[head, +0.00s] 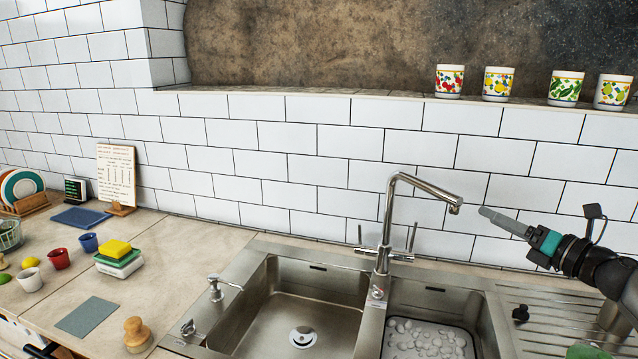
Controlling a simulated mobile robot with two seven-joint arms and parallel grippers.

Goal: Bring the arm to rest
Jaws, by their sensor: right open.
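My right gripper (505,222) comes in from the right edge, with grey fingers, a teal band and a black body. It points left, and its fingertips appear just right of the faucet spout in the picture. The fingers are seen nearly edge-on, and I see nothing held between them. It is open. My right arm (612,278) runs back to the right edge. I cannot make out my left gripper in this view.
The steel faucet (385,225) stands behind the double sink (250,318), left of my right gripper. Decorated cups (449,82) line the ledge above. On the left counter are a yellow sponge (117,248), small cups (58,259) and a wooden-handled brush (137,333).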

